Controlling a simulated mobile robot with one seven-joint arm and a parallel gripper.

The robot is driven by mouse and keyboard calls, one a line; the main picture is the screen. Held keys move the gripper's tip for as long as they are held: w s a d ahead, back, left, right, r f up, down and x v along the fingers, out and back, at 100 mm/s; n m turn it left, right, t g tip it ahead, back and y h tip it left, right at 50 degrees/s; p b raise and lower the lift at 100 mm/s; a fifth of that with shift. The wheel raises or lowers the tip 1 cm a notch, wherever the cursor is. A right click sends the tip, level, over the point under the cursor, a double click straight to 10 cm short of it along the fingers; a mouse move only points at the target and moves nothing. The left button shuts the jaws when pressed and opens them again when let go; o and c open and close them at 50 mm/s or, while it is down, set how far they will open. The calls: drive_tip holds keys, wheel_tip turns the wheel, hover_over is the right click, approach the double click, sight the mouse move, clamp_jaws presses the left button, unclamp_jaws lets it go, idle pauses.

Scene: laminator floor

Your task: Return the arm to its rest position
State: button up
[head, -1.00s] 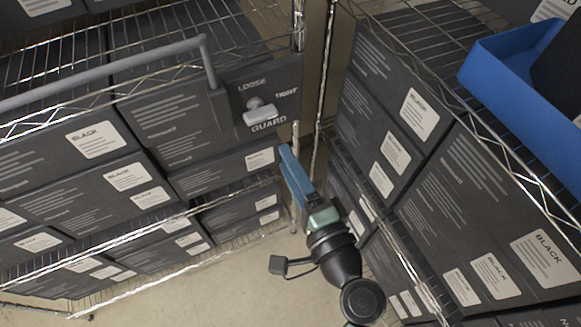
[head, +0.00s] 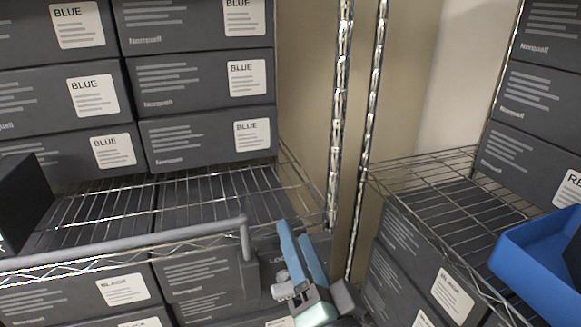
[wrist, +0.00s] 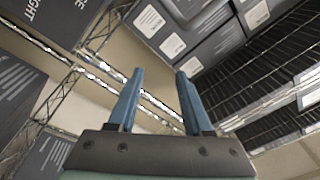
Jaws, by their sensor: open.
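My gripper (head: 303,250) shows at the bottom centre of the head view, with two blue fingers pointing up. Most of my arm is below the head view's edge.
A wire shelf (head: 120,210) with a grey rail (head: 120,254) is at left, boxes labelled BLUE (head: 205,80) above it. Chrome posts (head: 340,120) stand in the middle. A blue bin (head: 530,250) sits on the right shelf (head: 450,190). Boxes labelled BLACK (head: 205,285) are below.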

wheel_tip(320, 180, up, 21)
drive_tip(key=s+a+n+t+h+p, duration=0.1)
drive_tip(key=s+a+n+t, duration=0.1)
drive_tip(key=n+t, duration=0.25)
drive_tip(key=s+r+n+t+h, duration=0.1)
drive_tip(key=s+r+t+h, duration=0.1)
drive_tip(key=s+r, duration=0.2)
drive_tip(key=s+r+n+t+h, duration=0.1)
drive_tip(key=s+r, duration=0.3)
drive_tip(key=r, duration=0.6)
drive_tip(key=shift+d+t+h+p, duration=0.3)
drive_tip(key=shift+t+h+p, duration=0.1)
drive_tip(key=shift+t+h, duration=0.25)
drive_tip(key=shift+s, duration=0.1)
